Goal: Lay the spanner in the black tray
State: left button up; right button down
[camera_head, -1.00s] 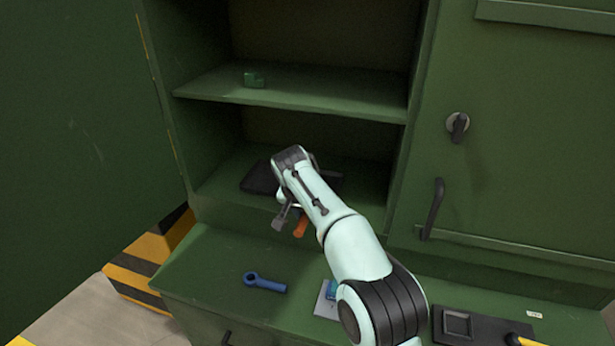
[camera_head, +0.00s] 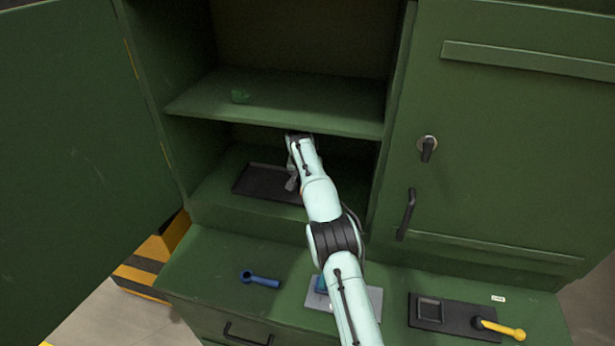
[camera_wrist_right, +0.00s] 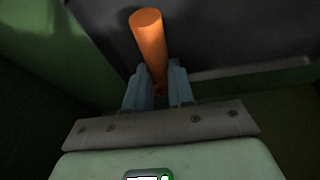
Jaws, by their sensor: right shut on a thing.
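My right gripper (camera_head: 292,180) reaches into the cabinet's lower compartment, over the right part of the black tray (camera_head: 250,183). It is shut on an orange rod (camera_wrist_right: 149,40), which looks like a tool handle, perhaps the spanner's. In the right wrist view the rod stands out between the fingers (camera_wrist_right: 157,90), and a dark surface lies behind it. The rod's other end is hidden, and I cannot tell whether it touches the tray. The tray lies flat and its visible part is empty. My left gripper is not in view.
On the counter are a blue ring-ended tool (camera_head: 260,279), a grey plate (camera_head: 375,297) with a blue item, and a black plate (camera_head: 455,312) with a yellow tool (camera_head: 500,328).

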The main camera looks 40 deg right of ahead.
jog(key=shift+w+a+f, duration=0.15)
jog(key=shift+w+f, duration=0.1)
jog(key=shift+f, duration=0.65)
jog(key=shift+s+r, duration=0.25)
jog(key=shift+s, duration=0.4)
jog(key=c, duration=1)
grip_release()
jog(key=shift+w+f, duration=0.25)
jog(key=shift+w, duration=0.05)
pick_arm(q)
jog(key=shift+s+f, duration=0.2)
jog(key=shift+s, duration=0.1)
pick_arm(e)
jog(key=shift+s+r, duration=0.1)
jog(key=shift+s, duration=0.05)
